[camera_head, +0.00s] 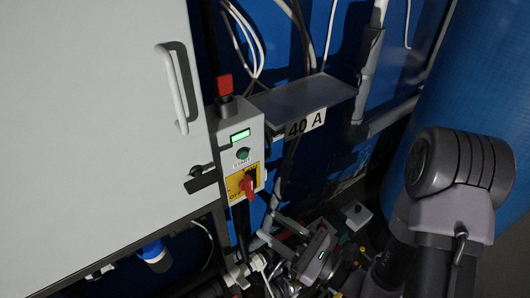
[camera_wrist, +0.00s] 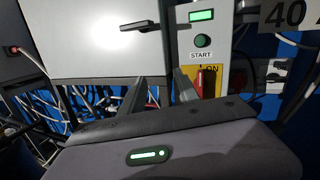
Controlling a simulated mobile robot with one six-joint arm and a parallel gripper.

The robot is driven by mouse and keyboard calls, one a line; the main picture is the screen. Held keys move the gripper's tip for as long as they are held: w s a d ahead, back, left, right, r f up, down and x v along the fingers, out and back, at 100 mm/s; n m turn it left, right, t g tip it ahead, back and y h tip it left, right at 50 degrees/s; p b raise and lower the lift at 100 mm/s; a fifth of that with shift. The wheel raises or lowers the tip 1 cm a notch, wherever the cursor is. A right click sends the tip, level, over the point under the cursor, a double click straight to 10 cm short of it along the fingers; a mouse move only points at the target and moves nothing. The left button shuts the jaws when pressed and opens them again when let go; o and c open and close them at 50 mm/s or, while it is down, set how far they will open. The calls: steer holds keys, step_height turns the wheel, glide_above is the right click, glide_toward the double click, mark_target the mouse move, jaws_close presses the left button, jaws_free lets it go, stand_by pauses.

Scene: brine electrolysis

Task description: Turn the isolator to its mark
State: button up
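The isolator (camera_head: 247,186) is a red rotary handle on a yellow plate with ON and OFF lettering, low on a grey control box. In the head view OFF is at the plate's lower left and the handle looks tilted; its exact angle is unclear. In the wrist view the yellow plate (camera_wrist: 218,83) shows beyond the right finger, which partly hides it. My gripper (camera_head: 279,233) is below and to the right of the isolator in the head view. In the wrist view my gripper (camera_wrist: 157,82) has its two fingers apart, with nothing between them.
The control box (camera_head: 226,136) carries a green display, a START button (camera_head: 242,153) and a red top piece (camera_head: 224,86). A grey cabinet (camera_head: 95,130) with handles stands at left. A shelf marked 40 A (camera_head: 305,96) juts out at right. Cables and clutter lie below.

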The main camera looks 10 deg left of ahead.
steer(key=w+d+f+m+t+h, duration=0.3)
steer(key=d+f+m+t+h, duration=0.1)
steer(key=f+m+t, duration=0.15)
steer(key=g+b, duration=0.1)
steer(key=b, duration=0.5)
glide_toward(252, 189)
steer(key=a, duration=0.2)
steer(key=shift+n, duration=0.25)
steer(key=x, duration=0.5)
steer(key=w+p+x, duration=0.1)
steer(key=x, duration=0.2)
steer(key=shift+d, duration=0.4)
jaws_close()
